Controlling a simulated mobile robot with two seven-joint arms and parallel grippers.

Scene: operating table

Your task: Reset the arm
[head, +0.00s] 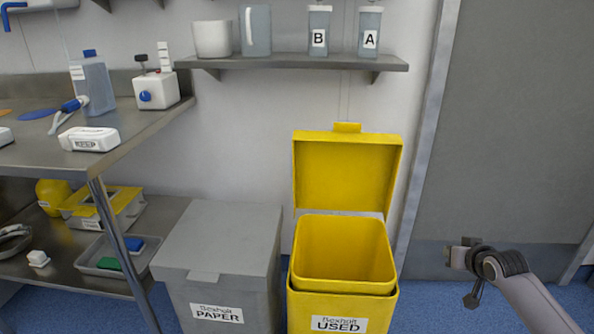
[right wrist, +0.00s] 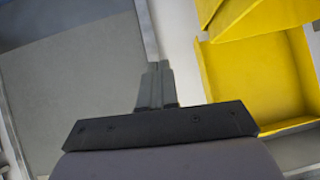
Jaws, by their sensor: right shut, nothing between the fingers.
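My right gripper (head: 456,256) is at the lower right of the head view, in front of the grey door and to the right of the yellow bin. In the right wrist view my right gripper (right wrist: 158,70) has its fingers together with nothing between them. It is apart from the yellow bin (right wrist: 255,80), which shows at the right of that view. My left gripper is not in view.
The yellow USED bin (head: 341,305) stands with its lid (head: 347,172) raised. A grey PAPER bin (head: 218,250) with a closed lid stands left of it. A steel table (head: 130,140) is at the left. A wall shelf (head: 290,62) holds containers. The grey door (head: 510,120) is at the right.

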